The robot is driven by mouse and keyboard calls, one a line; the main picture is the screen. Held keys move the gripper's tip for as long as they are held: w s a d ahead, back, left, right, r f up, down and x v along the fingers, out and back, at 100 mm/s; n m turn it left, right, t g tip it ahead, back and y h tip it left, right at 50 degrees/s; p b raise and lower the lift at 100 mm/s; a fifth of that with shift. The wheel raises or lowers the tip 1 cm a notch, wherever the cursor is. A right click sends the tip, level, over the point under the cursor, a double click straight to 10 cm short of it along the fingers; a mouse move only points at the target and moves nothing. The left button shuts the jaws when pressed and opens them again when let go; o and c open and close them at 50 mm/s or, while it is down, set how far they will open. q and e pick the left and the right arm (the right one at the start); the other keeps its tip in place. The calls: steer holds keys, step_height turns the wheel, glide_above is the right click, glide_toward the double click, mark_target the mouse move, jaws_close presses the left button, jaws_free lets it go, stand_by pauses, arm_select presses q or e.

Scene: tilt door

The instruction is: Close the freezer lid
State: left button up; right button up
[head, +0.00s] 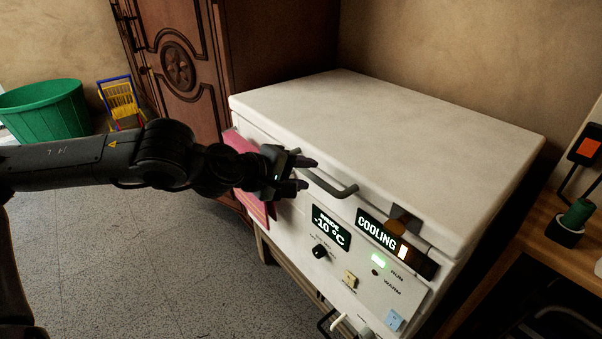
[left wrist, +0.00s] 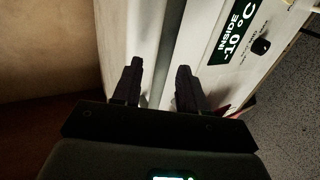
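The white freezer lid (head: 390,120) lies down over the freezer body (head: 285,215), with its front edge along the body's top. I cannot tell whether a thin gap is left. A dark grey bar handle (head: 330,186) sticks out from the lid's front. My left gripper (head: 308,173) is at the left end of this handle, close to the freezer front. In the left wrist view its two fingers (left wrist: 160,68) are apart, with a grey strip running between them. It does not hold anything that I can make out. My right gripper is not in view.
The front panel has a temperature display (head: 331,226), a COOLING sign (head: 377,235), a knob and switches. A pink cloth (head: 250,205) hangs at the left corner. A wooden table (head: 550,215) stands close at right.

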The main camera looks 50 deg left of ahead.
arm_select(q)
steer(key=shift+s, duration=0.1)
steer(key=shift+r, duration=0.15)
steer(key=shift+p+v, duration=0.3)
steer(key=shift+v, duration=1.1)
steer(key=v, duration=0.7)
steer(key=shift+s, duration=0.4)
steer(key=shift+r+p, duration=0.1)
steer(key=shift+p, duration=0.2)
